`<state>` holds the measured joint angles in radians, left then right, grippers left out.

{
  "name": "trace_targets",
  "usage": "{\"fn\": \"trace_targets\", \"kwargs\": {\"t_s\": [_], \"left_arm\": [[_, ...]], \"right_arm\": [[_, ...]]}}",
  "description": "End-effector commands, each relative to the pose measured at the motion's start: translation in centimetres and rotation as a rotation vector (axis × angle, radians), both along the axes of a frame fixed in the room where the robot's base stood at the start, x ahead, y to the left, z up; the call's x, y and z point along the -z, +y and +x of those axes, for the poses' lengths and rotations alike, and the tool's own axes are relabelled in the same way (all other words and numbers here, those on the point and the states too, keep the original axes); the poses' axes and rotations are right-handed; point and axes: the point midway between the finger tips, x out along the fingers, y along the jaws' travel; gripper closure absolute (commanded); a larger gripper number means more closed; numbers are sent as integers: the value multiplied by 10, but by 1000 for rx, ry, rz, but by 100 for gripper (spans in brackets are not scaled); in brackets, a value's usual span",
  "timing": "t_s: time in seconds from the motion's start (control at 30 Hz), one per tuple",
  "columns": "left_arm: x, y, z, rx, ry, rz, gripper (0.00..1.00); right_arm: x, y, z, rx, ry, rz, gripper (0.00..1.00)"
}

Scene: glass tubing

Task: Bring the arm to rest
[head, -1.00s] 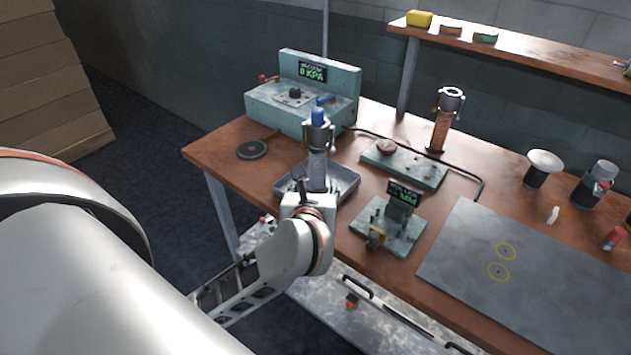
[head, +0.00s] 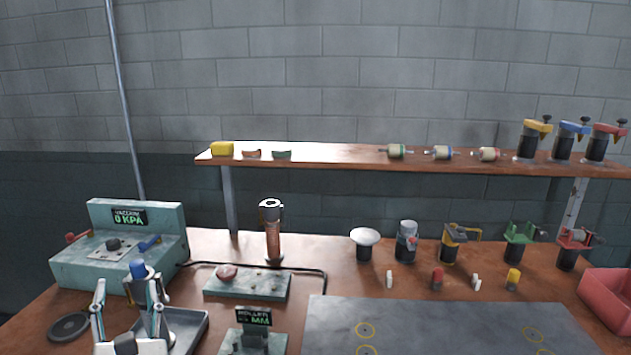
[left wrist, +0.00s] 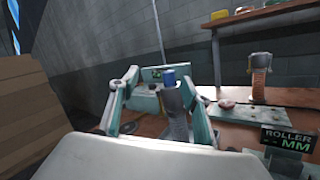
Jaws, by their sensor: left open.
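My left gripper (head: 127,290) is at the lower left of the head view, at the near side of a shallow grey tray (head: 192,330). Its two fingers are spread apart. A grey upright piece with a blue top (head: 138,269) shows behind and between the fingers. Most of my left arm is out of the head view. My right gripper is not in view.
A teal vacuum box (head: 90,268) stands behind the gripper, with a black disc (head: 68,327) to its left. A roller gauge (head: 253,340) and a teal plate (head: 247,284) lie to the right. A grey mat (head: 450,325) is mostly bare. A shelf (head: 340,156) runs above.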

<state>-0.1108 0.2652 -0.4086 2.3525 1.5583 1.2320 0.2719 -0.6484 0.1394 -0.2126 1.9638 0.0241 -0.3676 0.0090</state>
Motion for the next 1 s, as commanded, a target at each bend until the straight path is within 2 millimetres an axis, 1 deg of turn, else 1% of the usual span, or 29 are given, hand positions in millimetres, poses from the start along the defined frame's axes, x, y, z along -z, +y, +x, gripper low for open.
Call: {"fn": "trace_targets", "kwargs": {"t_s": [0.03, 0.1, 0.17, 0.2, 0.23, 0.27, 0.3, 0.33, 0.4, 0.47, 0.5, 0.57, 0.6, 0.67, 0.73, 0.77, 0.8, 0.87, 0.9, 0.97, 1.0], "left_arm": [[-19, -6, -5, 3, -34, 122, 53], [-45, -20, -13, 5, -77, 307, 53], [-62, -35, -19, 9, -106, 467, 53], [-72, -47, -24, 10, -122, 573, 53], [-78, -56, -27, 12, -131, 654, 53], [-82, -66, -30, 13, -139, 738, 53], [-87, -80, -34, 15, -145, 849, 53], [-88, -91, -36, 19, -148, 932, 53], [-86, -117, -41, 28, -147, 1127, 53], [-78, -138, -44, 37, -137, 1296, 53], [-71, -151, -45, 45, -126, 1407, 53], [-55, -169, -46, 61, -104, 1575, 53], [-42, -179, -46, 74, -85, 1689, 53], [-19, -192, -47, 98, -48, 1857, 53], [13, -200, -46, 135, 6, 2050, 53], [28, -202, -46, 152, 33, 2132, 53], [48, -202, -47, 179, 72, 2242, 53], [80, -198, -48, 226, 140, 2400, 53], [102, -192, -50, 264, 189, 2504, 53], [134, -179, -55, 327, 270, 2657, 53], [154, -167, -59, 375, 332, 2754, 53]], "right_arm": [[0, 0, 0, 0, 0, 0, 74], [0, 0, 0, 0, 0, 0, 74], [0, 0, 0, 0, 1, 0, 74], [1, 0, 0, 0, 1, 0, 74], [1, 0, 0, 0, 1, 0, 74], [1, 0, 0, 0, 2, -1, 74], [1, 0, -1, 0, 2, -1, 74], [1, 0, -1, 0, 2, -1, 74], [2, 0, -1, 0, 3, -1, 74], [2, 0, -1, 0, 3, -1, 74], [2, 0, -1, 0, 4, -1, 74], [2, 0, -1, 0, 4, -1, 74], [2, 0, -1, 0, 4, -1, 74], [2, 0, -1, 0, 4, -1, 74], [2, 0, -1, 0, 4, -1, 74], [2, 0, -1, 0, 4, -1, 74], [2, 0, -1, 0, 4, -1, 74], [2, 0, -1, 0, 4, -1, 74], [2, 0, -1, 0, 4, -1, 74], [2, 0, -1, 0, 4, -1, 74], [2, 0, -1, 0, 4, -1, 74]]}}
